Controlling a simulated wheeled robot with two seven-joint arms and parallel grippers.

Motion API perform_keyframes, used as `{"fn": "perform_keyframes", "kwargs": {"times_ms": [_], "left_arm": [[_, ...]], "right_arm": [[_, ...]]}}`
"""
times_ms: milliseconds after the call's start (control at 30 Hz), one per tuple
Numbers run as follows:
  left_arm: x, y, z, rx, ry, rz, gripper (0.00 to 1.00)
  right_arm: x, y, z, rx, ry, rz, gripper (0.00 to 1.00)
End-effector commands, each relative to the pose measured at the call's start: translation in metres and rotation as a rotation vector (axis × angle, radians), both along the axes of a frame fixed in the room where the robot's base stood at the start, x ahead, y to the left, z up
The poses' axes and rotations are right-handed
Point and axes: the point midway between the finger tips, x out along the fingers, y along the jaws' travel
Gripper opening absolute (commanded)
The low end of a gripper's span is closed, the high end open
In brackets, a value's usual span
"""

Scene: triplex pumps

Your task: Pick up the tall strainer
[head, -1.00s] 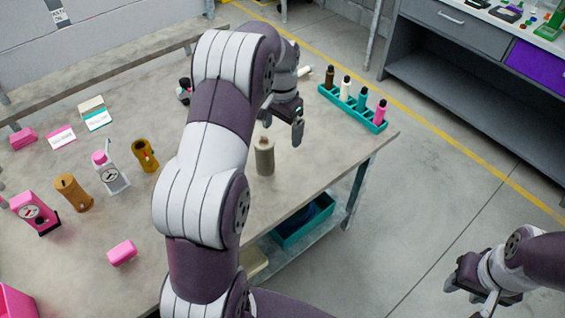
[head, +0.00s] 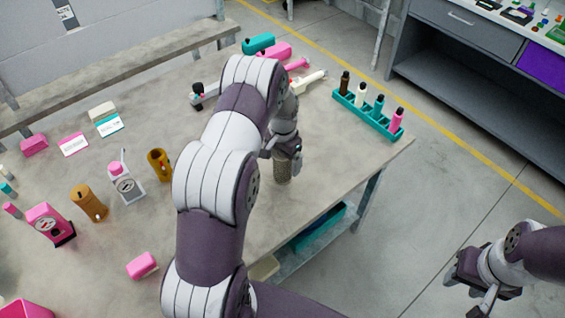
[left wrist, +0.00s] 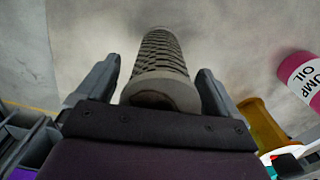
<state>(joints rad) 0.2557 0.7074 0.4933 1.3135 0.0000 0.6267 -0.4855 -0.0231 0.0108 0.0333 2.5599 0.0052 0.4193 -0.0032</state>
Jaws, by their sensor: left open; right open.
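The tall strainer (head: 283,173) is a beige-grey cylinder standing upright on the table near its right edge. In the left wrist view the strainer (left wrist: 162,60) shows its ribbed or meshed side and a plain end cap. My left gripper (head: 284,152) is over it from above, hiding its upper part in the head view. In the left wrist view the strainer lies between my two open fingers, with a gap visible on each side. My right gripper (head: 474,284) is open and empty, off the table at the lower right.
A teal rack (head: 368,117) with several small bottles stands at the table's right corner. A pink pump oil bottle (left wrist: 300,75) and a yellow-brown part (left wrist: 262,125) show in the left wrist view. Pumps and parts occupy the table's left.

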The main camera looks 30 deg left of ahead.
Motion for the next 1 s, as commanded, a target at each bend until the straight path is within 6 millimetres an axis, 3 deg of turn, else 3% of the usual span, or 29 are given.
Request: {"fn": "perform_keyframes", "kwargs": {"times_ms": [67,267,633,867,1000], "left_arm": [[0.0,0.0,0.0,0.0,0.0,0.0,0.95],[0.0,0.0,0.0,0.0,0.0,0.0,0.34],[0.0,0.0,0.005,0.0,0.0,0.0,0.33],[0.001,0.0,0.04,0.001,-0.004,0.0,0.33],[0.014,-0.03,0.058,0.0,-0.003,-0.005,0.33]], "right_arm": [[0.0,0.0,0.0,0.0,0.0,0.0,0.43],[0.0,0.0,0.0,0.0,0.0,0.0,0.43],[0.0,0.0,-0.002,0.0,0.0,0.0,0.43],[0.0,0.0,-0.012,0.0,0.0,0.0,0.43],[0.0,0.0,-0.019,0.0,0.0,0.0,0.43]]}}
